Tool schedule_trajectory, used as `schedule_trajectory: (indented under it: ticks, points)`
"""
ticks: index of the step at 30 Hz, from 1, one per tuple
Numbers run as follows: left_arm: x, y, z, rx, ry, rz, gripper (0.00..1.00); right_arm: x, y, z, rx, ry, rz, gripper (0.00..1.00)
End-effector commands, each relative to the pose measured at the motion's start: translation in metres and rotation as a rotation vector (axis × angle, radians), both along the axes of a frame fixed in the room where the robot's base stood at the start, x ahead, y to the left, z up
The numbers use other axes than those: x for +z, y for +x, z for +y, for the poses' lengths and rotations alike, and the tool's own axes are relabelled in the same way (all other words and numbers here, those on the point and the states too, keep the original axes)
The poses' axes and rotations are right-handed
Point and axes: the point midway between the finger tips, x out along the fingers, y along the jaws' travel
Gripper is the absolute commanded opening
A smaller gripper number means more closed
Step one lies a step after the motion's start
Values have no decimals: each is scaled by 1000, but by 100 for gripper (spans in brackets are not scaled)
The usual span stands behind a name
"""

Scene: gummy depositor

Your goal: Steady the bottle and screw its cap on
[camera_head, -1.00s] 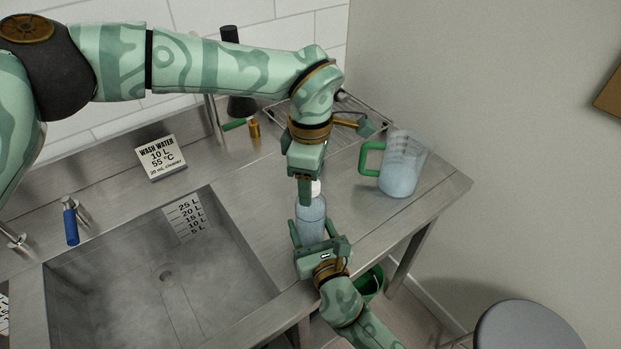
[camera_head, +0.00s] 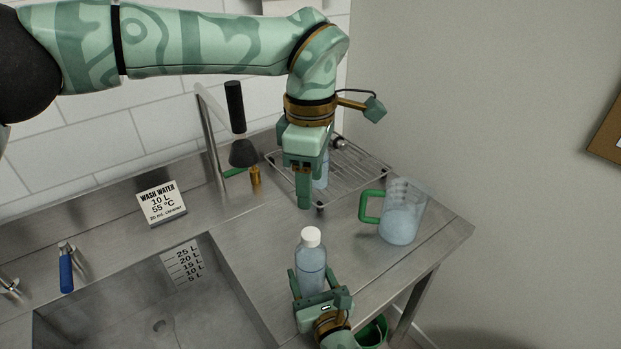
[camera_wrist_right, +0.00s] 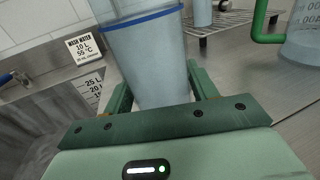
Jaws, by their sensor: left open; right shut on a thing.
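The clear bottle (camera_head: 311,268) of pale blue liquid stands upright on the steel counter. Its white cap (camera_head: 311,237) sits on the bottle's neck. My right gripper (camera_head: 309,281) is shut on the lower body of the bottle from the front. In the right wrist view the bottle (camera_wrist_right: 150,60), with a blue line around it, stands between the right fingers. My left gripper (camera_head: 304,190) is open and empty, pointing down above the counter behind the bottle, apart from the cap.
A wire rack (camera_head: 352,172) stands at the back, with another bottle (camera_head: 321,172) on it partly hidden by my left gripper. A measuring jug (camera_head: 403,220) with a green handle is at the right. The sink (camera_head: 150,310) lies to the left, with a wash water sign (camera_head: 161,204) behind it.

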Motion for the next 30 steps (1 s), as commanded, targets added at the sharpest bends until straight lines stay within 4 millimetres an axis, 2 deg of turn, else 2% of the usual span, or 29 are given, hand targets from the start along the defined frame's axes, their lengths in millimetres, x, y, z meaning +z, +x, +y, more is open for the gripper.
schedule_trajectory:
  ticks: [8,9,11,17,18,30]
  points:
    - [0,0,0,0,0,0,56,0,0,0,0,0,1,47]
    - [0,0,0,0,0,0,56,0,0,0,0,0,1,66]
    - [0,0,0,0,0,0,56,0,0,0,0,0,1,83]
    - [0,0,0,0,0,0,56,0,0,0,0,0,0,83]
    - [0,0,0,0,0,0,56,0,0,0,0,0,0,91]
    - [0,0,0,0,0,0,56,0,0,0,0,0,0,91]
